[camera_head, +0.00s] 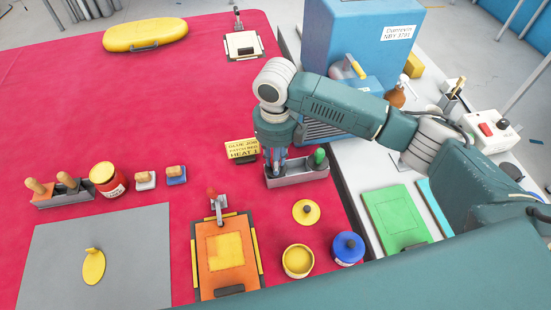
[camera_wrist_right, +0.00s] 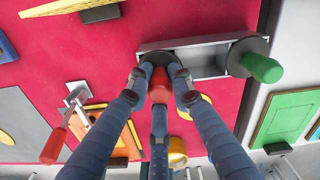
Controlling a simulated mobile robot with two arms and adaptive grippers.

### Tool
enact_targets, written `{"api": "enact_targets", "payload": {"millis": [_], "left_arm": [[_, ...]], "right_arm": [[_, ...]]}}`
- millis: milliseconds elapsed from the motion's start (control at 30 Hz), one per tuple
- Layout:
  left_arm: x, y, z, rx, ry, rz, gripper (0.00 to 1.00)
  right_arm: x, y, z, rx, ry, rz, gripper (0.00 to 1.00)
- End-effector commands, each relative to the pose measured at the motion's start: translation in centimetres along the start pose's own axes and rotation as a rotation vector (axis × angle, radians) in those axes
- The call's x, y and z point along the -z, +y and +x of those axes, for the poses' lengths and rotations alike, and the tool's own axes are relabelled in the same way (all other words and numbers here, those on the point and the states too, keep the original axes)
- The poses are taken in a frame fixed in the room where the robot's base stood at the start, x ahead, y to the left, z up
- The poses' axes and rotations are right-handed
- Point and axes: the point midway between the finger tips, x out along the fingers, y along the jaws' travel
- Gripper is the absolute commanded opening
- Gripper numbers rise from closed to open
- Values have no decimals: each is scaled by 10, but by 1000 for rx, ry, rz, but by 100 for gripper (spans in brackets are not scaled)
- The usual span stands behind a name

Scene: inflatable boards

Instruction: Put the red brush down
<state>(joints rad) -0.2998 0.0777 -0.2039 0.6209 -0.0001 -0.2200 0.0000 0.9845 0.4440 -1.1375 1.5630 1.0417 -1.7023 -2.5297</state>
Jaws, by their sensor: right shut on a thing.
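My right gripper (camera_head: 276,165) is pointed down over the left end of a grey tray (camera_head: 300,180). In the right wrist view its fingers (camera_wrist_right: 160,88) are closed around the red handle of the red brush (camera_wrist_right: 159,80). The brush's dark round base shows partly behind the fingers, at the tray's left end (camera_wrist_right: 205,62). Whether it rests on the tray floor or hangs just above it, I cannot tell. A green-handled brush (camera_head: 319,157) stands in the tray's right end and also shows in the wrist view (camera_wrist_right: 262,67). My left gripper is not in view.
A yellow sign (camera_head: 242,150) stands just left of the tray. A yellow lid (camera_head: 306,211), an open yellow tin (camera_head: 298,261) and a blue tin (camera_head: 347,248) lie nearer. An orange board (camera_head: 210,275) with a clamp is lower left. The red table's far middle is clear.

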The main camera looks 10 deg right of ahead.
Motion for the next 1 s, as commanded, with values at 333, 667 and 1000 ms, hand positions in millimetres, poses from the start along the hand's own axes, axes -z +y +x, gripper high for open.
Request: {"api": "enact_targets", "payload": {"millis": [333,667,1000], "left_arm": [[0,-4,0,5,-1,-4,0],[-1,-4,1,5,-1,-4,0],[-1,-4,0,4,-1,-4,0]], "right_arm": [[-1,0,4,0,-2,0,0],[0,0,11,0,-1,0,38],[-1,0,8,0,-2,0,40]]}}
